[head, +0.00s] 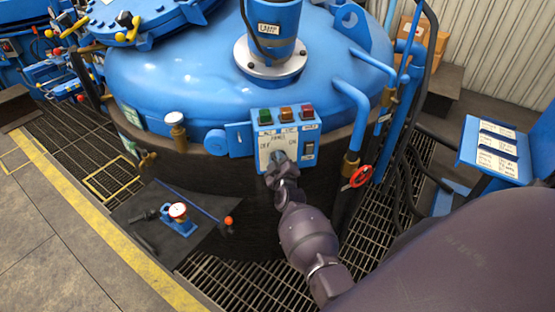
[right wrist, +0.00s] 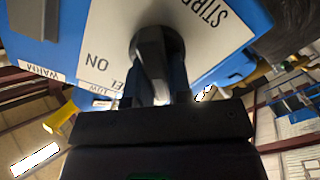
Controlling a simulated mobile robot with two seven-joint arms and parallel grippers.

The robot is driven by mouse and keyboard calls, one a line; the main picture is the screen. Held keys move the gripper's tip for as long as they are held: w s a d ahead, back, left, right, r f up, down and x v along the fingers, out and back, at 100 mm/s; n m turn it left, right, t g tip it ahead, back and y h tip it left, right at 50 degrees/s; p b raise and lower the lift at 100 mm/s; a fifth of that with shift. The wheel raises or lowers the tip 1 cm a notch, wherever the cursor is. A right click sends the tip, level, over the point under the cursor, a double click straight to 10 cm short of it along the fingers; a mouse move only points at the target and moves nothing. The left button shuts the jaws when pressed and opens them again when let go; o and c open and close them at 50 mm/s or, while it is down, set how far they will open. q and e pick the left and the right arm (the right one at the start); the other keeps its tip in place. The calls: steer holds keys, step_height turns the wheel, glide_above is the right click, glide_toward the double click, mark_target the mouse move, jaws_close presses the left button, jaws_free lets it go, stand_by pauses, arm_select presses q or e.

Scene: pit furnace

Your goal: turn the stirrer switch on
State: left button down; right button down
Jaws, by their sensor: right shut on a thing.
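The stirrer switch is a dark rotary knob (right wrist: 151,50) on a white label plate on the front of a blue control box (head: 240,140). In the right wrist view the plate shows the words "ON" and part of "STIRRER". My right gripper (head: 279,162) reaches up to the plate from below and is shut on the knob's handle. In the right wrist view the handle lies between the two fingers (right wrist: 155,90). The gripper covers most of the knob in the head view, and I cannot tell its exact setting. My left gripper is not in view.
A red valve wheel (head: 361,177) and blue pipes stand close on the right.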

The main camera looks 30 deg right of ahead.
steer(key=m, duration=0.3)
steer(key=m+p, duration=0.1)
steer(key=shift+d+r+m, duration=0.25)
steer(key=shift+m, duration=0.15)
steer(key=m, duration=0.5)
steer(key=shift+s+d, duration=0.15)
steer(key=shift+d, duration=0.1)
steer(key=m, duration=0.4)
steer(key=shift+s+d+f, duration=0.1)
steer(key=shift+d, duration=0.1)
steer(key=shift+d+f+m, duration=0.1)
steer(key=shift+d+m, duration=0.05)
steer(key=shift+m, duration=2.05)
steer(key=c, duration=1)
jaws_free()
steer(key=shift+c, duration=0.2)
